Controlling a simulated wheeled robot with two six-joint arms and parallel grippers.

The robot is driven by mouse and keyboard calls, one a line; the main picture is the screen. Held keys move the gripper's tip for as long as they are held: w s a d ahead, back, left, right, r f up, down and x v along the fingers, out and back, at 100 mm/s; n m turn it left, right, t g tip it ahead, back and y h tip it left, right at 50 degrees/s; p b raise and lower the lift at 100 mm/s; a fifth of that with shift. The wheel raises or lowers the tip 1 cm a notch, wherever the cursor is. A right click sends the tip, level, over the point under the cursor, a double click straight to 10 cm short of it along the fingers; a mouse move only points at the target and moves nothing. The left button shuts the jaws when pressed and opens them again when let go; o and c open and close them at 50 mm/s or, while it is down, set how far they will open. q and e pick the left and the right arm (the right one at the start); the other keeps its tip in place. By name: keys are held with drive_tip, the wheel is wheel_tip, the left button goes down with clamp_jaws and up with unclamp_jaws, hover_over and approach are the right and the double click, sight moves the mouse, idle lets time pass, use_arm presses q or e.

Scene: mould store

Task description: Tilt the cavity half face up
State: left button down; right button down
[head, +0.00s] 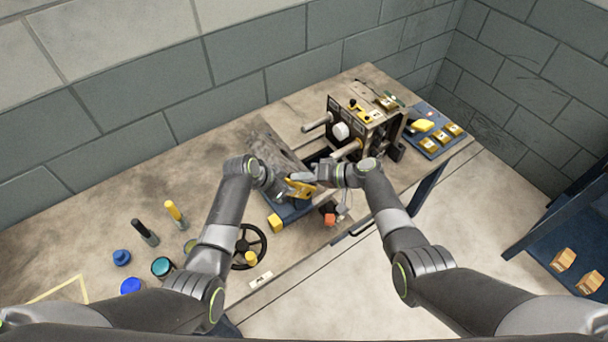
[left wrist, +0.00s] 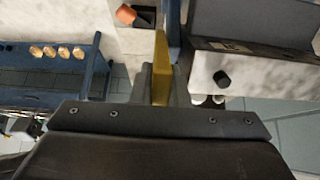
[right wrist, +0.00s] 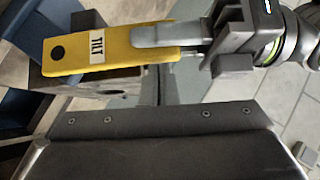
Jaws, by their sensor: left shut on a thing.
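A yellow lever with a black-lettered TILT tag (right wrist: 98,45) spans the upper left of the right wrist view. In the head view the lever (head: 300,188) sits at the bench's front, between my grippers. My left gripper (head: 285,186) is shut on the lever, which also shows between its fingers in the left wrist view (left wrist: 160,68). My right gripper (head: 318,179) is close beside it; its finger gap is unclear. A grey metal block (head: 275,148), probably the cavity half, lies behind my left gripper. Its face is partly hidden, so I cannot tell its exact tilt.
A machine with a rod (head: 364,125) stands behind right, beside a blue tray (head: 443,146) with yellow pieces. Coloured pots and two upright handles stand left. A blue shelf (head: 560,232) is at right.

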use_arm(q)
drive_tip(key=c, duration=1.6)
unclamp_jaws()
drive_tip(key=shift+w+d+r, duration=0.15)
drive_tip(key=shift+d+r, duration=0.1)
drive_tip(key=shift+d, duration=0.1)
drive_tip(key=shift+o, duration=1)
drive_tip(key=shift+a, duration=0.2)
use_arm(e)
drive_tip(key=shift+s+a+f, duration=0.25)
drive_tip(key=shift+a, duration=0.2)
use_arm(q)
drive_tip(key=shift+a, duration=0.1)
